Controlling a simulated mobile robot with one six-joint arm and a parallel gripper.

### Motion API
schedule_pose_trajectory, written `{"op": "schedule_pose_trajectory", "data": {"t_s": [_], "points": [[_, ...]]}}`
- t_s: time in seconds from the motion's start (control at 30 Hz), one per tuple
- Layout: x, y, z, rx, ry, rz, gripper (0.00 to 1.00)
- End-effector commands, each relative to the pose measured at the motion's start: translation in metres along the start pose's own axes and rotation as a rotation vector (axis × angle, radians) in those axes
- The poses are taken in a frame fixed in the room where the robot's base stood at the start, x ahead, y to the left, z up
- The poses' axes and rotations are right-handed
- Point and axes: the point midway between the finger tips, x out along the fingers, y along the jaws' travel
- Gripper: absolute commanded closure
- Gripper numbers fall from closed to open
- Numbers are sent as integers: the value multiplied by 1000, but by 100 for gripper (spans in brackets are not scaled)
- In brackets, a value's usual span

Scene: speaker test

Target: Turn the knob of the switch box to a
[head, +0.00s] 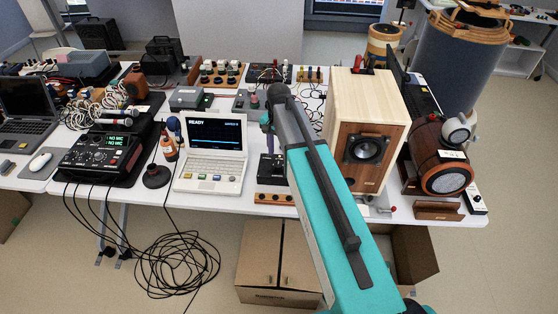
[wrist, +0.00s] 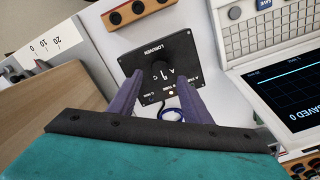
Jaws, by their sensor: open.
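The switch box (wrist: 128,62) is a black plate with white lettering, upside down in the wrist view. Its dark knob (wrist: 156,72) sits near the middle, with a white mark and letters around it that I cannot read surely. My gripper (wrist: 160,78) is open, its two purple fingers on either side of the knob in the picture. I cannot tell whether they touch it or are still above it. In the head view the switch box (head: 268,167) shows beside my arm on the table, partly hidden; its knob is not clear there.
A white laptop-like device (head: 213,160) with a lit screen stands left of the switch box. A wooden speaker (head: 345,110) stands close on the right. Cardboard boxes stand below.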

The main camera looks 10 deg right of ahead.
Motion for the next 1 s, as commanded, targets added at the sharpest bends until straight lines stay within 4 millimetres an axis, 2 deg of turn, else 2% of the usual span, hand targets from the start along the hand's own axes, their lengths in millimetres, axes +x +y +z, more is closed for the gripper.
{"op": "schedule_pose_trajectory", "data": {"t_s": [0.5, 1.0], "points": [[46, 0, -1, 1, -1, 1, 56], [54, 1, -1, 2, 1, -1, 56]]}}
